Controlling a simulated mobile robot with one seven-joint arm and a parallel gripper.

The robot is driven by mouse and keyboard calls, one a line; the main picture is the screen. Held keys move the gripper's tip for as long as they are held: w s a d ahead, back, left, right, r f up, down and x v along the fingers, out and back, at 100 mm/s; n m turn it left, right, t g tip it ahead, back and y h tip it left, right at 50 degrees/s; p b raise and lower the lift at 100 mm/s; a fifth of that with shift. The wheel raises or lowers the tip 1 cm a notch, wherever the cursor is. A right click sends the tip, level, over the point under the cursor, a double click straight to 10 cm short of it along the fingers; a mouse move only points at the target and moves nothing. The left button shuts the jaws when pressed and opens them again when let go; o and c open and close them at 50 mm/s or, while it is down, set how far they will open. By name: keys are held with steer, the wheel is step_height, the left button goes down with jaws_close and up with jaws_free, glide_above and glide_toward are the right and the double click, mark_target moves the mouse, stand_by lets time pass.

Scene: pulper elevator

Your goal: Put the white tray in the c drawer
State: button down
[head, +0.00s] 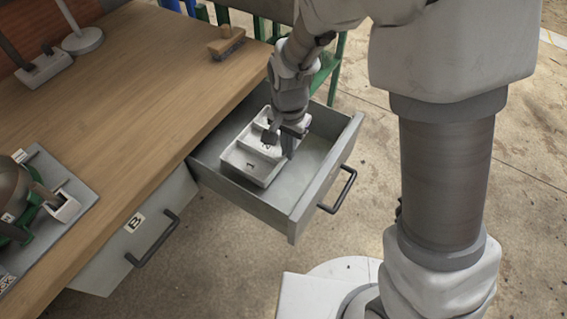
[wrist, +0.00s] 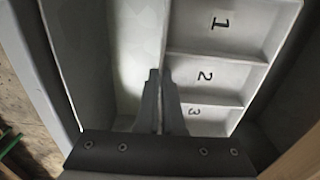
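The white tray (head: 240,165) is inside the open grey drawer (head: 262,205), toward its left side. The drawer's own letter is not visible; it is the one right of the drawer marked B. In the wrist view the tray (wrist: 215,57) shows compartments numbered 1, 2 and 3. My gripper (head: 284,147) points down at the tray's right edge. In the wrist view its fingers (wrist: 160,75) are close together with the tray's side wall between them. I cannot tell whether the tray rests fully on the drawer floor.
Drawer B (head: 130,235) is shut under the wooden worktop (head: 120,95). A brush (head: 227,43) lies near the worktop's far edge. A grey plate with a green machine stands at the left. The drawer floor beside the tray (wrist: 95,60) is bare.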

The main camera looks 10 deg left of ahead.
mark_target(288, 171)
steer(key=shift+f+b, duration=0.9)
steer(key=shift+f, duration=1.85)
steer(key=shift+f, duration=0.2)
steer(key=c, duration=1.1)
jaws_free()
steer(key=shift+o, duration=0.2)
steer(key=shift+r, duration=0.15)
step_height(288, 171, up, 12)
steer(key=p, duration=0.4)
steer(key=shift+r, duration=0.1)
steer(key=shift+d, duration=0.1)
